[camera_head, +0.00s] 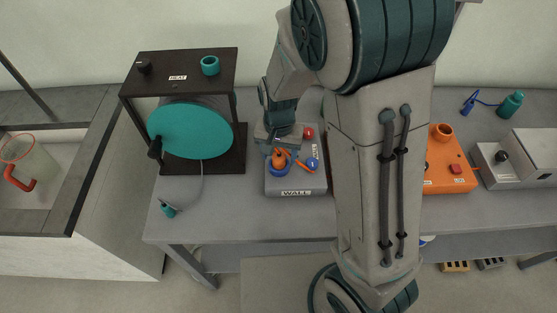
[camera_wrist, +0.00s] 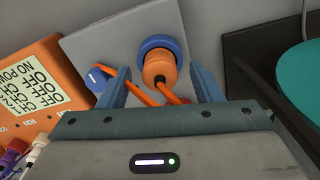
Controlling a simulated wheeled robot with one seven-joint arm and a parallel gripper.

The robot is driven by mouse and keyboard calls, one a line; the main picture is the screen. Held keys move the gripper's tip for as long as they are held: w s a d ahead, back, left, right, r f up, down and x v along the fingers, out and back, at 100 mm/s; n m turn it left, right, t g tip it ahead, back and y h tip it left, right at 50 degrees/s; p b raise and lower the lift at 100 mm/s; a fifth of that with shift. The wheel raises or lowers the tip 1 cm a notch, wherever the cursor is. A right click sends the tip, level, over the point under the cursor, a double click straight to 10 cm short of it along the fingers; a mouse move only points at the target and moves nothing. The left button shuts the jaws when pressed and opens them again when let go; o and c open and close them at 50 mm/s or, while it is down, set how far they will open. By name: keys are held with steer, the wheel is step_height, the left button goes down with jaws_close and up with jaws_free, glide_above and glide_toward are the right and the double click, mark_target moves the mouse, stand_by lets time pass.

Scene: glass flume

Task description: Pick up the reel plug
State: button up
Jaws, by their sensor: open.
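A small teal plug (camera_head: 168,209), on the end of a thin pale cable (camera_head: 200,185) from the teal reel (camera_head: 190,131), lies near the table's front left edge. It does not show in the wrist view. My gripper (camera_head: 280,147) is over the grey box labelled WALL (camera_head: 297,192), to the right of the reel and away from the teal plug. In the wrist view my gripper (camera_wrist: 159,72) is open, its fingers on either side of an orange plug (camera_wrist: 159,70) at a blue socket (camera_wrist: 150,45). I cannot tell whether they touch it.
A black frame labelled HEAT (camera_head: 180,62) holds the reel. My arm hides part of the table's middle. An orange box (camera_head: 448,178) and a grey box (camera_head: 495,165) stand at the right. The table around the teal plug is clear.

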steer(key=shift+f, duration=0.2)
steer(key=c, duration=1.1)
steer(key=shift+r, duration=0.15)
